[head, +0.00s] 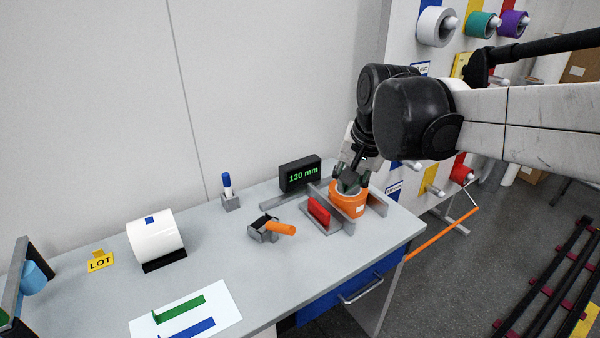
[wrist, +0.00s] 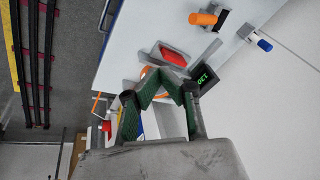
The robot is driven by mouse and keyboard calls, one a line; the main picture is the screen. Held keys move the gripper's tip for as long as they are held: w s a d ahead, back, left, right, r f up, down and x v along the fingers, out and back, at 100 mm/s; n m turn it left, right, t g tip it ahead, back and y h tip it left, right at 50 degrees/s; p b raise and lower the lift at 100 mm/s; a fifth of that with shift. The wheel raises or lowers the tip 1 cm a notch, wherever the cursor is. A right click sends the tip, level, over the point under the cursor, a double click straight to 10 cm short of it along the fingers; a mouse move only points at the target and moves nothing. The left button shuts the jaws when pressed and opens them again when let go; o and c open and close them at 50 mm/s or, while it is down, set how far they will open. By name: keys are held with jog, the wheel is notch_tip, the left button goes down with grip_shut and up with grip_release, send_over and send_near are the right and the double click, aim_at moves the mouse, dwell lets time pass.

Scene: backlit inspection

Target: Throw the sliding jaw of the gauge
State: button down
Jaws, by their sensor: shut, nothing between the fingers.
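The gauge stands near the right end of the bench, with a grey frame and upright plates. Its red sliding jaw (head: 319,210) is left of an orange roll (head: 349,205) held between the plates; the red jaw also shows in the wrist view (wrist: 173,56). The gauge's black display (head: 300,174) behind reads 130 mm in green. My gripper (head: 348,188) points down at the top of the orange roll, right of the red jaw. Its fingers (wrist: 163,76) are shut and empty. They hide much of the roll in the wrist view; I cannot tell whether they touch it.
A tape dispenser with an orange handle (head: 275,229) lies left of the gauge. A blue-capped marker (head: 227,184) stands behind it. A white roll (head: 151,238), a yellow LOT sign (head: 100,261) and a white sheet (head: 190,312) are further left. A rack of rolls (head: 436,26) stands right.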

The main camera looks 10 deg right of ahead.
jog(key=w+d+f+m+g+y, duration=0.1)
jog(key=w+f+m, duration=0.1)
jog(key=w, duration=0.5)
jog(key=w+d+f+m+g, duration=0.1)
jog(key=w+f+m+g, duration=0.15)
jog(key=w, duration=0.45)
jog(key=m+g+y+p, duration=0.1)
jog(key=m+g, duration=0.1)
jog(key=m, duration=0.2)
send_over(326, 202)
jog(key=s+d, duration=0.1)
notch_tip(326, 202, down, 9)
jog(key=shift+t, duration=0.25)
jog(key=x, duration=0.9)
jog(key=shift+s+d+f, duration=0.1)
jog(key=shift+f, duration=0.35)
